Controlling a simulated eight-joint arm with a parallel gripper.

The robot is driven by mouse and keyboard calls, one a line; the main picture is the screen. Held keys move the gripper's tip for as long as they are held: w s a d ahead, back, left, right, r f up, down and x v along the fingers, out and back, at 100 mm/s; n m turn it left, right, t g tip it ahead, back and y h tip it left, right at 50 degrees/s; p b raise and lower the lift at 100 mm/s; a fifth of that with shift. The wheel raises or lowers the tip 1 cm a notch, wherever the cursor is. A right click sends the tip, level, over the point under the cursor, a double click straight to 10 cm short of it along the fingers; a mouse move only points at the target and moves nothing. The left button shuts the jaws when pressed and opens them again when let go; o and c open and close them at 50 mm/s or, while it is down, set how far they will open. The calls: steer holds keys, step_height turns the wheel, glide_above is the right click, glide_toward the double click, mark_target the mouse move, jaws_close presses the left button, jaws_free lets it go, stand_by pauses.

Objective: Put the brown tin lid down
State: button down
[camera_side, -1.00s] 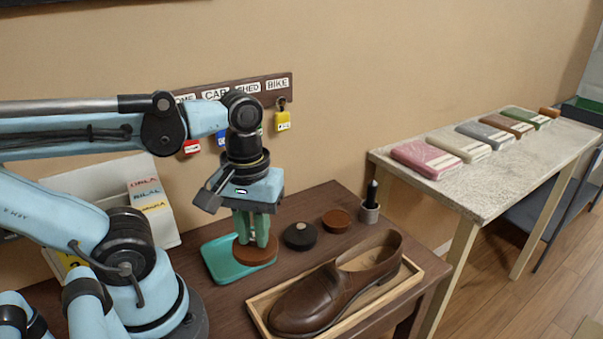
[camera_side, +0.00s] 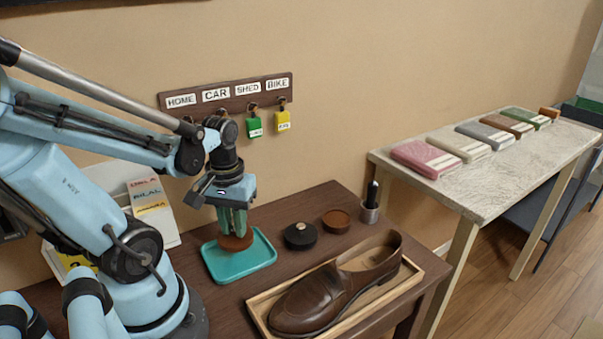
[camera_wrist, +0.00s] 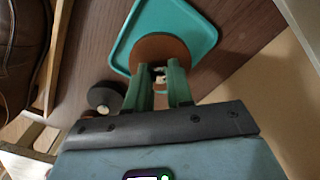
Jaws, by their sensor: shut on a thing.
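The brown tin lid (camera_side: 237,243) is a flat round disc held between the fingers of my gripper (camera_side: 234,228), which is shut on it. The lid is over the back part of a teal tray (camera_side: 243,267) in the side view. In the wrist view, the lid (camera_wrist: 150,52) overlaps the near part of the tray (camera_wrist: 208,32), with the green fingers of my gripper (camera_wrist: 160,78) at its near edge. I cannot tell whether the lid touches the tray.
A black round tin (camera_side: 300,236) and a brown round tin (camera_side: 336,221) stand right of the tray. A brown shoe (camera_side: 340,285) lies in a wooden tray (camera_side: 422,272) in front. A key rack (camera_side: 225,93) hangs on the wall.

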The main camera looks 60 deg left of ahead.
mark_target(235, 235)
steer(key=shift+f, duration=2)
steer(key=shift+f, duration=0.1)
steer(key=c, duration=1)
jaws_free()
steer(key=shift+r, duration=6)
steer(key=w+d+m+t, duration=0.7)
steer(key=w+d+m, duration=0.2)
steer(key=w+d, duration=0.1)
steer(key=shift+w+d+f, duration=0.15)
steer(key=shift+w+d, duration=0.1)
steer(key=shift+d, duration=0.05)
